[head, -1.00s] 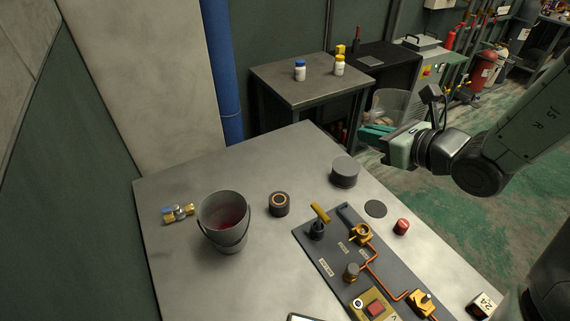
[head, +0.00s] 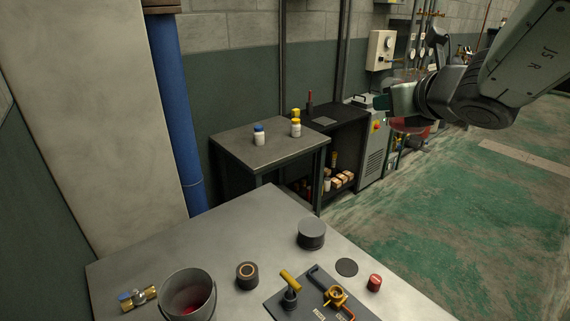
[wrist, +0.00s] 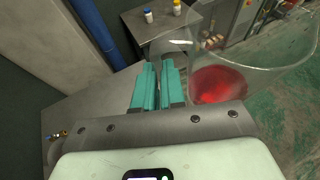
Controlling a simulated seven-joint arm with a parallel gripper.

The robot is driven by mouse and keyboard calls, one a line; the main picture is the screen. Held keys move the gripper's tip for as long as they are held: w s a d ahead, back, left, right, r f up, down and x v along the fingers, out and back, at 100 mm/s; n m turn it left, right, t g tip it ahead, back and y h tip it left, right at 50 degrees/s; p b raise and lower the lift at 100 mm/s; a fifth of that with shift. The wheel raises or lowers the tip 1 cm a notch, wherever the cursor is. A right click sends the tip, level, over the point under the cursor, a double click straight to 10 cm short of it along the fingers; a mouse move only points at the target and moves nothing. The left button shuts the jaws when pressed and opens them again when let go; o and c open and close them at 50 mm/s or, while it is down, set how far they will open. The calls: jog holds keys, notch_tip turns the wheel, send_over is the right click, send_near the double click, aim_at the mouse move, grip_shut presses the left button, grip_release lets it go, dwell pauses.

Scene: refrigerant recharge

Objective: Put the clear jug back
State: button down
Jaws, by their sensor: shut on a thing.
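My gripper (wrist: 158,88) has its teal fingers close together, shut on the clear jug (wrist: 255,72). The jug sits right of the fingers in the wrist view, with red liquid at its bottom; the gripped part is hard to make out. In the head view my gripper (head: 384,103) is at the upper right, in the air beyond the bench. The jug (head: 410,123) is partly hidden there by my gripper and arm.
The metal bench (head: 240,225) holds a bucket of red liquid (head: 188,295), a dark cylinder (head: 311,233), a ring (head: 247,275), a red cap (head: 374,283) and a valve panel (head: 290,305). A side table (head: 235,145) carries bottles; its top is mostly clear.

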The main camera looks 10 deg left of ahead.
jog(key=w+a+f+n+g+y, duration=0.2)
jog(key=w+a+f+n+y, duration=0.15)
jog(key=a+f, duration=0.5)
jog(key=w+a+f+n+g+y, duration=0.15)
jog(key=w+a+f, duration=0.25)
jog(key=a+f, duration=0.4)
jog(key=s+a+f+n+g+y, duration=0.2)
jog(key=a+f+n+g+y, duration=0.15)
jog(key=a+f, duration=1.3)
jog(key=shift+n+h, duration=0.35)
jog(key=shift+a+f, duration=0.15)
jog(key=shift+f, duration=2.25)
jog(key=shift+a+f, duration=0.15)
jog(key=shift+f, duration=2.25)
jog(key=c, duration=1.2)
grip_release()
jog(key=shift+f, duration=0.1)
